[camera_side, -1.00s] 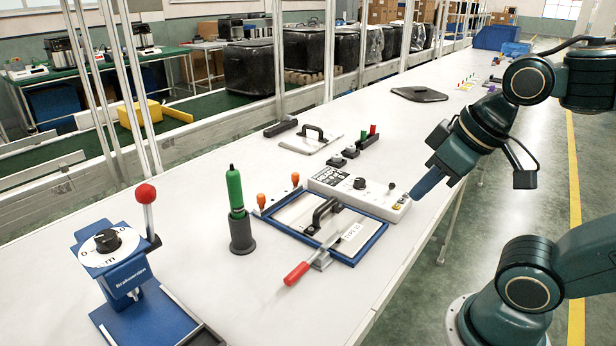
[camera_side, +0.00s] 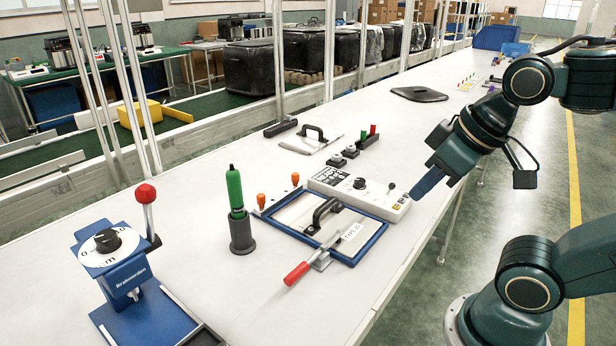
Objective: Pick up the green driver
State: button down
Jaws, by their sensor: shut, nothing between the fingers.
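The green driver (camera_side: 235,190) stands upright in a dark grey cylindrical holder (camera_side: 242,236) on the white table, left of the blue frame. Its green handle and dark tip point up. My gripper (camera_side: 416,193) is at the right edge of the table, over the right end of the white control box. Its blue fingers are shut with nothing visible between them. It is well to the right of the driver and apart from it.
A blue-rimmed frame (camera_side: 354,262) with a black handle and a red-handled clamp (camera_side: 298,272) lies between driver and gripper. A white control box (camera_side: 340,184) sits behind it. A blue press (camera_side: 124,274) with a red-knobbed lever stands front left. Clear table lies left of the driver.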

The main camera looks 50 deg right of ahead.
jog(key=c, duration=2.2)
grip_release()
jog(key=c, duration=1)
grip_release()
